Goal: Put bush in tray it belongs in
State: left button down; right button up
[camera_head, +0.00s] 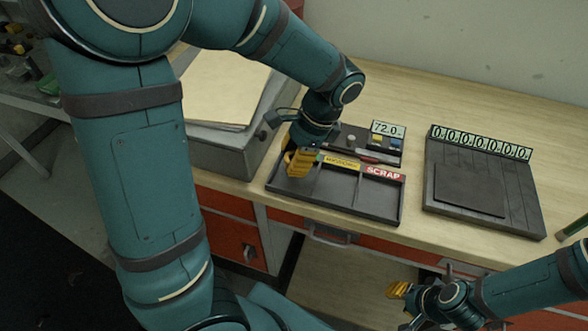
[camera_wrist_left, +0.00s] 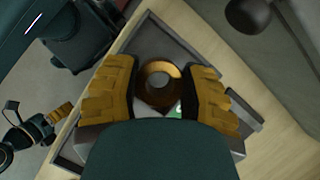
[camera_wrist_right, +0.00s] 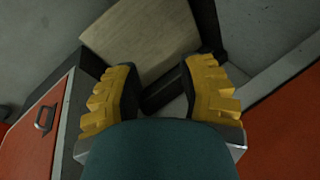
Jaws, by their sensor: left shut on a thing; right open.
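The bush (camera_wrist_left: 178,72), a brass-coloured ring, is between the yellow fingers of my left gripper (camera_wrist_left: 163,95) in the left wrist view. My left gripper (camera_head: 300,162) is shut on it, low over the left compartment of the dark three-part tray (camera_head: 375,219) in the head view. The fingers hide the bush there, and I cannot tell whether it touches the tray floor. The middle label (camera_head: 342,162) is yellow and the right label (camera_head: 383,174) is red, reading SCRAP; the left label is mostly hidden. My right gripper (camera_head: 398,290) is open and empty, in front of the bench.
Behind the tray stands a gauge with a display (camera_head: 388,129) reading 72.0. A dark flat device (camera_head: 470,190) with a row of zeros is to the right. A grey box (camera_head: 225,150) stands left of the tray. Bare wood (camera_head: 415,135) lies between the devices.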

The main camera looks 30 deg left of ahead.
aim_at(288, 178)
pick_arm(q)
jog(key=shift+f+b, duration=0.5)
jog(key=shift+f, duration=1.35)
jog(key=shift+f, duration=0.1)
jog(key=c, duration=0.5)
grip_release()
jog(key=shift+w+r, duration=0.1)
jog(key=shift+r, duration=0.25)
jog(key=p+v, duration=0.3)
jog(key=v, duration=0.8)
jog(key=shift+r, duration=0.25)
jog(key=shift+d, duration=0.1)
